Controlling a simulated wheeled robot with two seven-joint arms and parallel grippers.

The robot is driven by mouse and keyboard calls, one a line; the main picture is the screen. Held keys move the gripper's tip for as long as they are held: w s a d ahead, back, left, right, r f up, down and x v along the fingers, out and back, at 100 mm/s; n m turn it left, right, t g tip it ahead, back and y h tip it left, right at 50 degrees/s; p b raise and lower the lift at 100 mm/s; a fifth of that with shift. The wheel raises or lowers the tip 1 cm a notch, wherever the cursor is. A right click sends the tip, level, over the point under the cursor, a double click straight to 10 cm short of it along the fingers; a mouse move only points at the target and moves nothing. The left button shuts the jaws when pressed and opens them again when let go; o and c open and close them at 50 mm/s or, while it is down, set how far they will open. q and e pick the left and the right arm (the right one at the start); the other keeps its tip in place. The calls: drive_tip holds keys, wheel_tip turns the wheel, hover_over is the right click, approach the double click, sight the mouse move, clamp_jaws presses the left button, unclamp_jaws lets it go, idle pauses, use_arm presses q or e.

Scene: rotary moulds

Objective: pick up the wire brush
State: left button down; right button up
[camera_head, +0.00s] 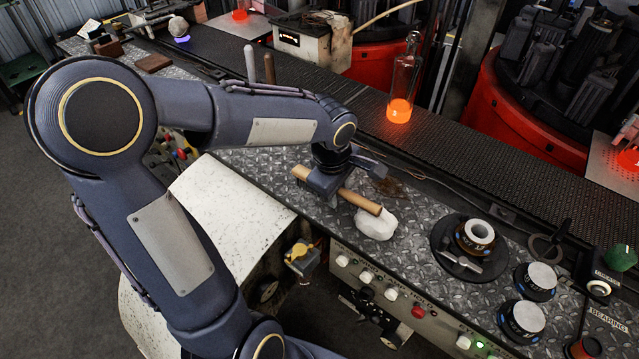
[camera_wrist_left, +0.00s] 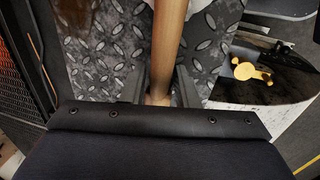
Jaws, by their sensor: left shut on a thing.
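The wire brush (camera_head: 360,201) shows as a long light-brown wooden handle; I cannot make out its bristles. My left gripper (camera_head: 327,182) comes down on it from above and is shut across it, with the wood sticking out on both sides. In the left wrist view the handle (camera_wrist_left: 170,45) runs up from between the two fingers of the gripper (camera_wrist_left: 160,90). Diamond-plate metal lies below it; I cannot tell if the brush touches the plate. My right gripper is not in view.
A whitish lump (camera_head: 376,224) sits by the handle's right end. Round moulds (camera_head: 475,234) stand to the right on the bench. A glowing bottle (camera_head: 402,85) stands on the dark conveyor (camera_head: 450,135) behind. Knobs line the bench front (camera_head: 365,277).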

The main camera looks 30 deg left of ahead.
use_arm(q)
drive_tip(key=shift+r, duration=0.1)
drive_tip(key=shift+r, duration=0.4)
wheel_tip(320, 180, up, 2)
drive_tip(key=shift+r, duration=0.2)
drive_tip(key=s+d+r, duration=0.6)
drive_tip(key=s+r, duration=0.3)
drive_tip(key=s, duration=0.3)
drive_tip(key=shift+s+r+b, duration=0.35)
drive_tip(key=shift+r+b, duration=0.05)
drive_tip(key=shift+b, duration=0.05)
